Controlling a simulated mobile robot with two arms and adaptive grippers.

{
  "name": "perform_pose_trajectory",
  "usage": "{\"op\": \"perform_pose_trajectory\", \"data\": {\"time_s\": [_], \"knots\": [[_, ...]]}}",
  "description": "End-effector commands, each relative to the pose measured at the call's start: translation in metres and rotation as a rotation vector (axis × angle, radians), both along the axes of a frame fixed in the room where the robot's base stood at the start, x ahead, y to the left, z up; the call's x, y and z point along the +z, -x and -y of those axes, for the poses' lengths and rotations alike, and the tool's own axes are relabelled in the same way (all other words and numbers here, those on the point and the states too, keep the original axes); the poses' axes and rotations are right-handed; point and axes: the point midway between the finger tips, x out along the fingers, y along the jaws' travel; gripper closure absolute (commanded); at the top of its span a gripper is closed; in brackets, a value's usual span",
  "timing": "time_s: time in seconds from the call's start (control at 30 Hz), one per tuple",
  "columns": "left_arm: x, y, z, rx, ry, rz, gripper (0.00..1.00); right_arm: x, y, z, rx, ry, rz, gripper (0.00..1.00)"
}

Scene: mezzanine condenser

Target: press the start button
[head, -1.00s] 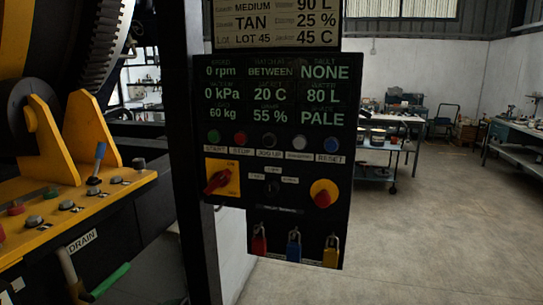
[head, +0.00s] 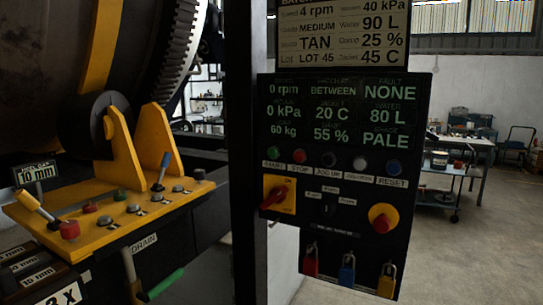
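The start button (head: 272,153) is the green button at the left end of a row on the black control panel (head: 340,255). A label reading START sits under it. To its right are a red stop button (head: 299,156), a dark jog button (head: 328,159), a pale button (head: 359,163) and a blue reset button (head: 393,167). The panel display (head: 335,112) reads 0 rpm, 0 kPa and fault NONE. Neither of my grippers shows in the head view.
Below the buttons are a red rotary switch (head: 279,196) on a yellow plate, an emergency stop (head: 383,218) and red, blue and yellow padlocks. A yellow valve bench (head: 100,235) and large drum (head: 50,60) stand left. Open floor (head: 470,255) lies right.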

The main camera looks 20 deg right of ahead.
Motion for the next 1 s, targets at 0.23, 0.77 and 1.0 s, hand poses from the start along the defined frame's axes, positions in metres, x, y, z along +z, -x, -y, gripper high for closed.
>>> {"op": "perform_pose_trajectory", "data": {"time_s": [0.23, 0.77, 1.0], "knots": [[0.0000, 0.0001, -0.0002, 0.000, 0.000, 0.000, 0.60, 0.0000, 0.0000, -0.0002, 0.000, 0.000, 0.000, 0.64], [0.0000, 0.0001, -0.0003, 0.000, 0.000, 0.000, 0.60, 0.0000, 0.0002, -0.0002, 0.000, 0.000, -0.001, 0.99], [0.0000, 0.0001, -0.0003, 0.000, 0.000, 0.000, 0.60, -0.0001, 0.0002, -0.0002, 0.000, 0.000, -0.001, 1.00]]}}
